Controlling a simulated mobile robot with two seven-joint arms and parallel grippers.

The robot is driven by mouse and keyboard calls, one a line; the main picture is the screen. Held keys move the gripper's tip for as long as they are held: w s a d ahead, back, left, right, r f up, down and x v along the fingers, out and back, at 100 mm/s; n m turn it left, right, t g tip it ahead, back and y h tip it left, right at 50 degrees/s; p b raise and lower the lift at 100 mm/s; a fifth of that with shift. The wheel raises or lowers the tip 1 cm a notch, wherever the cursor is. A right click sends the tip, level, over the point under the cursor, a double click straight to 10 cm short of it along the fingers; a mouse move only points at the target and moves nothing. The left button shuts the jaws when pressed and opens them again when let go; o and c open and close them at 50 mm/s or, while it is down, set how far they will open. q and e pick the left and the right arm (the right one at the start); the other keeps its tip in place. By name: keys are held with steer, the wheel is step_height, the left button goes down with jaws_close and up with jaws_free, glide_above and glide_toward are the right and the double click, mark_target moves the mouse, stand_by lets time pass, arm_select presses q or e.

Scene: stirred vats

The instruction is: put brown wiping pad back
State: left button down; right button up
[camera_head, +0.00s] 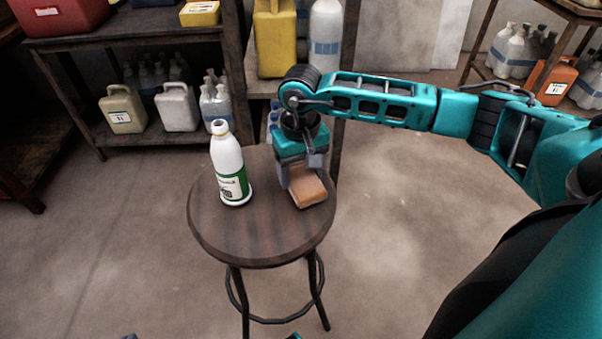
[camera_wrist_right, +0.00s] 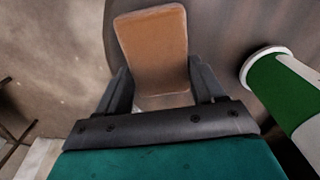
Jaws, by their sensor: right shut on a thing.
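The brown wiping pad (camera_head: 307,187) is at the right side of the round wooden stool top (camera_head: 240,235). My right gripper (camera_head: 298,177) comes down over the pad and is shut on it. In the right wrist view the pad (camera_wrist_right: 155,50) sits between the two fingers of the gripper (camera_wrist_right: 163,88). I cannot tell whether the pad touches the stool top or is just above it.
A white bottle with a green label (camera_head: 229,165) stands upright on the stool, left of the pad and close to my right gripper. Shelves with jugs (camera_head: 178,107) stand behind. The floor (camera_head: 110,250) around the stool is mostly clear.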

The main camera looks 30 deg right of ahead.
mark_target(301, 175)
steer(key=shift+f, duration=0.35)
steer(key=shift+f, duration=0.2)
steer(key=o, duration=1)
steer(key=shift+r, duration=0.1)
steer(key=shift+r, duration=0.5)
step_height(301, 175, up, 11)
steer(key=p, duration=0.2)
steer(key=shift+r, duration=0.15)
